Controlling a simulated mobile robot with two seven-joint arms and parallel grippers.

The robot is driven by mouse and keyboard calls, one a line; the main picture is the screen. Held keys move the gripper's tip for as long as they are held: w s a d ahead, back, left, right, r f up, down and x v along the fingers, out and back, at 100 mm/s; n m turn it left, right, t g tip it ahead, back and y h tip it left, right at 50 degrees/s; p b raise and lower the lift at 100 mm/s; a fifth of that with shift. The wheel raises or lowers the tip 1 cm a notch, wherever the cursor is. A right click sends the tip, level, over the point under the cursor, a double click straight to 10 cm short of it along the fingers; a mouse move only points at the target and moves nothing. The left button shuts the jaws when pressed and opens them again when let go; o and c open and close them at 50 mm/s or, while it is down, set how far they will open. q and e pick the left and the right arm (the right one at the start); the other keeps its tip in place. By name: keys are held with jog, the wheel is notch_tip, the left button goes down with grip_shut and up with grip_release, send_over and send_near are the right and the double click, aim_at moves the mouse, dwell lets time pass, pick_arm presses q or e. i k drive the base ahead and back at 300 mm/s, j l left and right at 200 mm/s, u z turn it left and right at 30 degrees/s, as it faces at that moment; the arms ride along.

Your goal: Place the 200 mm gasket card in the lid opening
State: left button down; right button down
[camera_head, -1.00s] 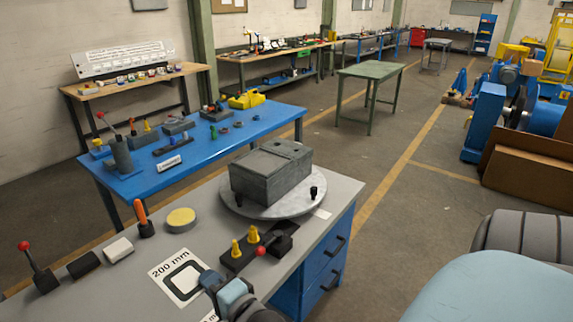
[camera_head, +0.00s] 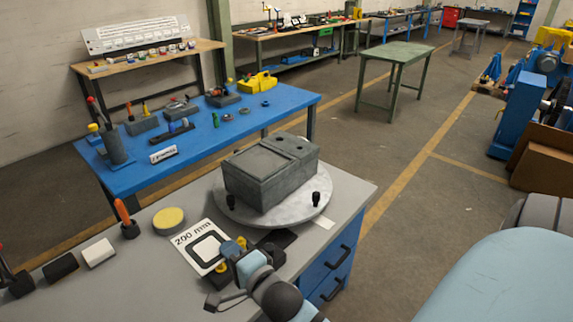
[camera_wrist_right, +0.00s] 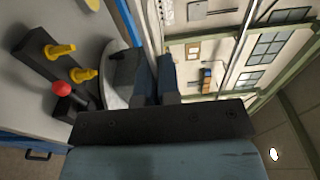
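The 200 mm gasket card (camera_head: 188,238), white with a black square ring, is held tilted above the bench, face toward the head camera. My right gripper (camera_head: 234,250) is shut on its right edge. In the wrist view the right gripper's fingers (camera_wrist_right: 157,78) are close together; I cannot make out the card there. The grey housing (camera_head: 255,190) sits on a round pale plate (camera_head: 236,211), behind and right of the card, apart from it. Its top has a rectangular lid area (camera_head: 262,162), which looks unobstructed; its depth is unclear. My left gripper is not in view.
Yellow pegs (camera_wrist_right: 82,75) and a red knob (camera_wrist_right: 62,89) stand on dark blocks by my right gripper. Dark posts (camera_head: 316,199) rise from the plate's edge. A yellow round pad (camera_head: 168,218) and an orange-handled tool (camera_head: 123,212) stand left. A blue table lies behind.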

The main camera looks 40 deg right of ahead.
aim_at(259, 160)
jog(key=i+l, duration=0.1)
jog(key=l, duration=0.35)
jog(key=i+l, duration=0.1)
jog(key=l, duration=0.4)
jog(key=i+l, duration=0.1)
jog(key=l, duration=0.35)
